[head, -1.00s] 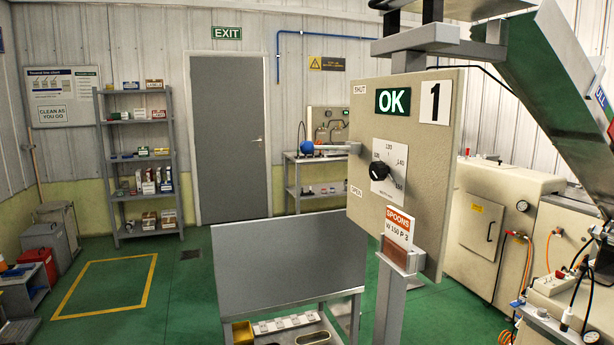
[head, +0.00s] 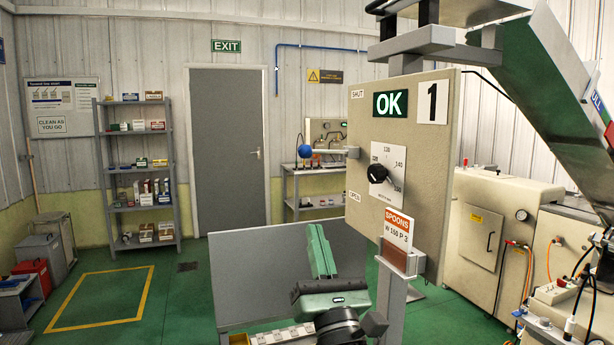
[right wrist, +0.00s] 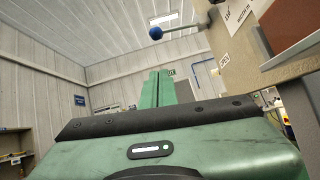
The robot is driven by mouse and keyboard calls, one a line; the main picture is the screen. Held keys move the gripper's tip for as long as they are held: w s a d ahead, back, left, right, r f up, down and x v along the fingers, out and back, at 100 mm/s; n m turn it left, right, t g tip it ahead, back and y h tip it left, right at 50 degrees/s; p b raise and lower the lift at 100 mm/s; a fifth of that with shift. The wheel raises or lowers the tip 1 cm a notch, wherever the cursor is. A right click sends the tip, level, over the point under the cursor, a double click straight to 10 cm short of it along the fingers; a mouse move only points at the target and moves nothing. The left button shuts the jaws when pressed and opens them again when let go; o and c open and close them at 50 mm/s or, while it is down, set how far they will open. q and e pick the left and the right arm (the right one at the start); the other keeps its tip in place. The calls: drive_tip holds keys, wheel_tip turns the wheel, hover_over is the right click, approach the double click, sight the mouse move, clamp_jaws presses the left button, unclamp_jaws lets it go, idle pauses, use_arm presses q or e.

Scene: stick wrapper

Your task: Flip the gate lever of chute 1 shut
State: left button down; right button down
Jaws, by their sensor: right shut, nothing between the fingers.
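The gate lever is a grey bar ending in a blue ball knob (head: 305,151). It sticks out to the left, about level, from the edge of the chute 1 panel (head: 420,180), between the SHUT label above and the OPEN label below. My right gripper (head: 315,232) is shut and empty, fingers pointing up, below the knob and apart from it. In the right wrist view the knob (right wrist: 156,33) is above the closed fingertips (right wrist: 158,75), with the panel at the right. My left gripper is not in view.
The panel carries a lit green OK sign (head: 390,104), a black dial (head: 377,173) and a SPOONS card (head: 398,228) on its post. A grey board (head: 250,270) stands behind my right gripper. The air left of the knob is clear.

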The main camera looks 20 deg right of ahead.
sight(325, 153)
drive_tip(key=s+r+p+x, duration=0.1)
drive_tip(key=p+x, duration=0.4)
drive_tip(key=x, duration=0.8)
drive_tip(key=shift+s+d+r, duration=0.25)
drive_tip(key=shift+s+r, duration=0.1)
drive_tip(key=shift+r, duration=0.15)
